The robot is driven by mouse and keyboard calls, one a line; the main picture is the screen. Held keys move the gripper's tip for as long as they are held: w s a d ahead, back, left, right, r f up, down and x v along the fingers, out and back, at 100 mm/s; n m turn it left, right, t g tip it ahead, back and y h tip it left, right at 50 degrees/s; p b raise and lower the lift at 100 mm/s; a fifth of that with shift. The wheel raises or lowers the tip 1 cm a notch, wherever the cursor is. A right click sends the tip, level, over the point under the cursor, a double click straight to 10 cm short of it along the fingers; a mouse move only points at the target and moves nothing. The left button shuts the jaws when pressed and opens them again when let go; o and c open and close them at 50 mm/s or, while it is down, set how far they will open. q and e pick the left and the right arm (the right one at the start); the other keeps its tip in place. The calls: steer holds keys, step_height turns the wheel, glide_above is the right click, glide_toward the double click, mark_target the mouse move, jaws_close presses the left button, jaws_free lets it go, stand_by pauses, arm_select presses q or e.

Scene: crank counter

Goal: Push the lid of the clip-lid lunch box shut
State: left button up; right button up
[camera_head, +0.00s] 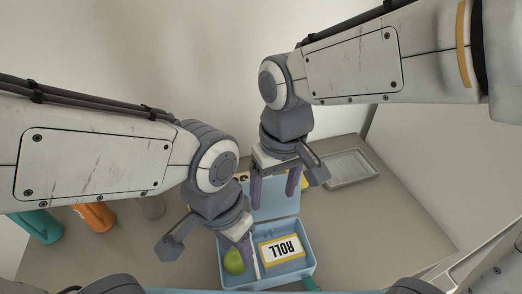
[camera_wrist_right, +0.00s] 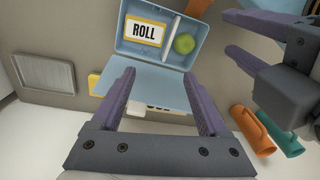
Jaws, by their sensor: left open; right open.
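The light-blue lunch box (camera_head: 312,267) stands at the front middle of the counter. It holds a yellow-edged ROLL pack (camera_head: 281,250), a white strip and a green apple (camera_head: 234,262). Its lid (camera_head: 277,206) is open, tilted back from the hinge at the far side. It also shows in the right wrist view (camera_wrist_right: 150,86). My right gripper (camera_head: 274,190) is open around the lid's outer part, with a finger towards each side; contact cannot be told. My left gripper (camera_head: 240,242) is open by the box's left side, near the apple; it also shows in the right wrist view (camera_wrist_right: 226,34).
A grey tray (camera_head: 350,168) lies at the back right. An orange mug (camera_head: 96,215), a teal mug (camera_head: 40,226) and a beige one (camera_head: 152,207) stand at the left. A yellow item (camera_wrist_right: 95,84) sits behind the lid. The counter right of the box is clear.

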steer(key=w+a+r+m+p, duration=0.2)
steer(key=w+r, duration=0.4)
steer(key=w, duration=0.5)
steer(key=shift+h, duration=0.3)
steer(key=shift+w+d+f+p, duration=0.1)
steer(key=shift+f+p, duration=0.2)
steer(key=shift+f, duration=2.4)
steer(key=shift+w+d+f+p, duration=0.1)
steer(key=shift+f+p, duration=0.15)
steer(key=shift+f, duration=2.45)
jaws_close()
